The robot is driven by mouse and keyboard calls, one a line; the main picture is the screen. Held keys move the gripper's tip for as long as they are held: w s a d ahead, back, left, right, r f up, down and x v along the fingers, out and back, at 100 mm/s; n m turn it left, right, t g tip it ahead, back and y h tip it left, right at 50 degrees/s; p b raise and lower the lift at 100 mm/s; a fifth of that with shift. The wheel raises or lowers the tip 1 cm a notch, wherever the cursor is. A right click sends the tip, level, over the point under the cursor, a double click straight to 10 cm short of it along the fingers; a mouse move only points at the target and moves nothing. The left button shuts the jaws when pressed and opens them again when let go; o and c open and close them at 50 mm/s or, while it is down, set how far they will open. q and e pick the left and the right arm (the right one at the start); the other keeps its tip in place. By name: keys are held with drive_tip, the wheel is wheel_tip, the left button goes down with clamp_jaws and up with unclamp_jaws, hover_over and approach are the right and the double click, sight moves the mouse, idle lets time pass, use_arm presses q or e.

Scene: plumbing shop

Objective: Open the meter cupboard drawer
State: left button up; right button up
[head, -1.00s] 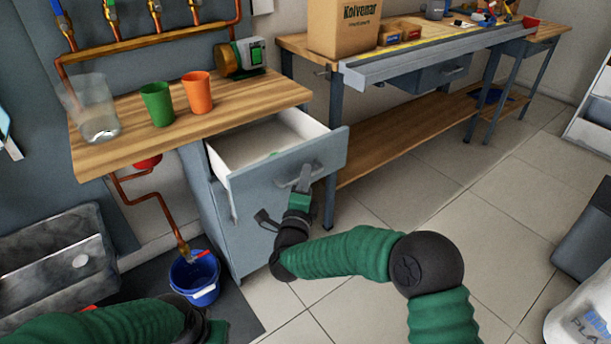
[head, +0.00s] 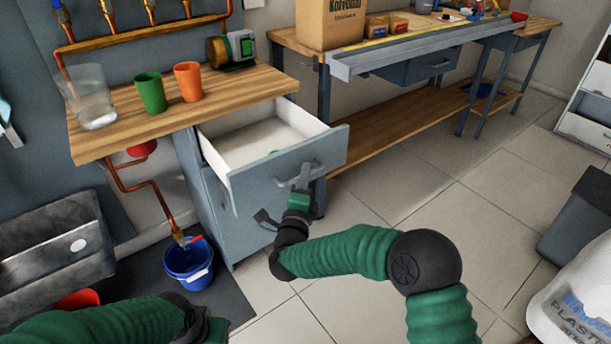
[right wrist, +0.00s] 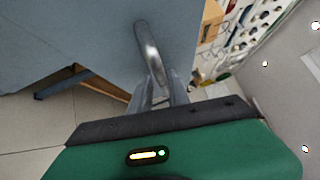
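The grey meter cupboard (head: 250,227) stands under a wooden top. Its upper drawer (head: 292,172) is pulled well out, showing a pale interior with a small green item partly visible inside. My right gripper (head: 301,188) is at the bar handle (head: 312,167) on the drawer front. In the right wrist view, the metal handle (right wrist: 148,48) runs down between the fingertips (right wrist: 161,80), which close around its lower end. My left gripper (head: 205,322) is at the bottom edge in the head view, away from the cupboard; its fingers are not clear.
A green cup (head: 150,92), an orange cup (head: 188,82) and a clear container (head: 91,97) stand on the wooden top (head: 115,142). A blue bucket (head: 189,264) is on the floor left of the cupboard. Tiled floor (head: 400,190) is free to the right.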

drive_tip(key=shift+r, duration=0.15)
drive_tip(key=shift+s, duration=0.3)
drive_tip(key=s+a+f+p, duration=0.2)
drive_tip(key=s+p, duration=0.2)
drive_tip(key=s, duration=1.2)
drive_tip(key=shift+a+f+p, duration=0.2)
drive_tip(key=shift+a+p, duration=0.15)
drive_tip(key=shift+p, duration=0.05)
